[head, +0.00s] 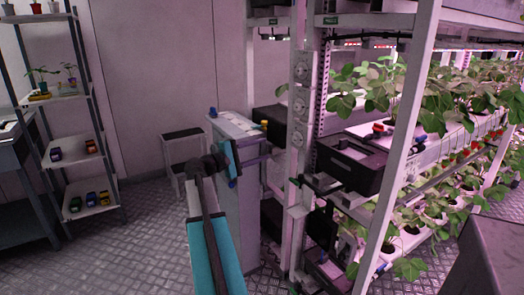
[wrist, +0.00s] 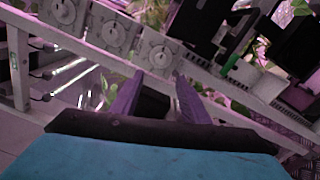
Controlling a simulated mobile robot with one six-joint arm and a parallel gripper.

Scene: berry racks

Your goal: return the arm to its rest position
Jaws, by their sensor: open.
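My arm reaches up from the bottom of the head view, with teal and dark links. My gripper (head: 262,153) is in front of a pale cabinet, left of the rack post. In the wrist view my gripper (wrist: 156,84) shows two purple fingers standing apart. Nothing is held between them. A dark block shows behind the gap, and I cannot tell what it is.
The rack post (head: 299,90) with round sockets stands right of my gripper; its sockets (wrist: 112,33) fill the wrist view's upper left. Black boxes (head: 352,165) and berry plants (head: 455,95) are at right. A shelf (head: 90,152) stands far left. Open floor (head: 135,255) lies between.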

